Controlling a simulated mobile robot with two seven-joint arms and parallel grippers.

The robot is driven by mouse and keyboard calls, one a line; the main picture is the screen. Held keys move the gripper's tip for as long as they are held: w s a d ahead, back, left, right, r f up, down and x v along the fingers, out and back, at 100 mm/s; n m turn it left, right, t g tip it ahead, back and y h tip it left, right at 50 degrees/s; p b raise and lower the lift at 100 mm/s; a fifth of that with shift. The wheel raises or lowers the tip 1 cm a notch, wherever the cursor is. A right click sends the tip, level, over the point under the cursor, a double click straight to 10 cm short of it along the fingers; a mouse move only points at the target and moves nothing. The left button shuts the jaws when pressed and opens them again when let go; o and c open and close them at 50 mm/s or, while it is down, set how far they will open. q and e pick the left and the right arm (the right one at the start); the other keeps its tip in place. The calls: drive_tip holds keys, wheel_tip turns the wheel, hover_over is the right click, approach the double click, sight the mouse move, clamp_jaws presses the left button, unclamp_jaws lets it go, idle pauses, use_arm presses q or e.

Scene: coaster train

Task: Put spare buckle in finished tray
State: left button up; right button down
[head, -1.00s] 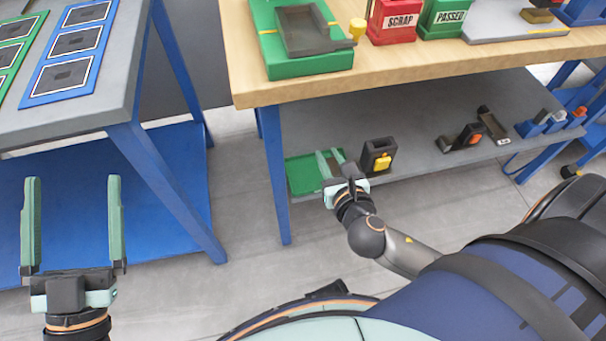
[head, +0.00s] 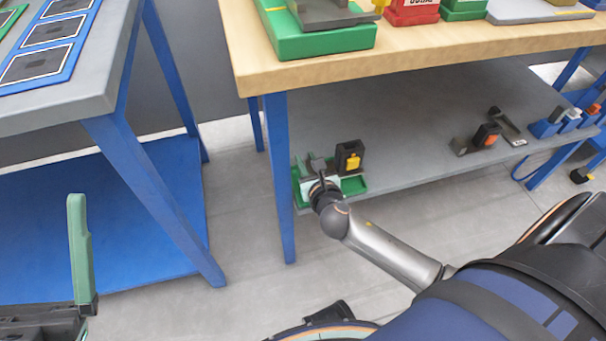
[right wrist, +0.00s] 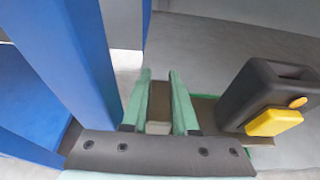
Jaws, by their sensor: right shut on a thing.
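The spare buckle (head: 349,157) is a black block with a yellow button and a low plate at its side. My right gripper (head: 312,171) is shut on the upright part of that plate. In the right wrist view the buckle (right wrist: 275,95) stands to the right of the fingers (right wrist: 160,102). The finished tray (head: 352,186) is green and lies on the lower shelf, under the buckle and gripper. I cannot tell whether the buckle touches it. My left gripper (head: 80,245) is at the lower left, empty, with one finger in view and set wide.
A blue table leg (head: 280,180) stands close left of my right gripper. The wooden tabletop (head: 420,55) is above the shelf (head: 420,130). Farther right on the shelf is another buckle with an orange button (head: 487,136). A grey table (head: 60,105) is at the left.

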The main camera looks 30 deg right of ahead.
drive_tip(key=w+f+b, duration=0.1)
drive_tip(key=w+f, duration=0.1)
drive_tip(key=shift+w+d+f, duration=0.15)
drive_tip(key=shift+w+f, duration=0.1)
drive_tip(key=shift+f, duration=0.1)
drive_tip(key=f+b, duration=0.3)
drive_tip(key=shift+w+f, duration=0.1)
drive_tip(key=shift+w, duration=0.15)
drive_tip(key=shift+f+b, duration=0.3)
use_arm(q)
wheel_tip(320, 180, down, 6)
drive_tip(key=shift+w+d, duration=0.15)
drive_tip(key=shift+d, duration=0.2)
use_arm(e)
drive_tip(key=shift+r, duration=0.1)
use_arm(q)
drive_tip(key=shift+f, duration=0.35)
use_arm(e)
drive_tip(key=shift+f, duration=0.65)
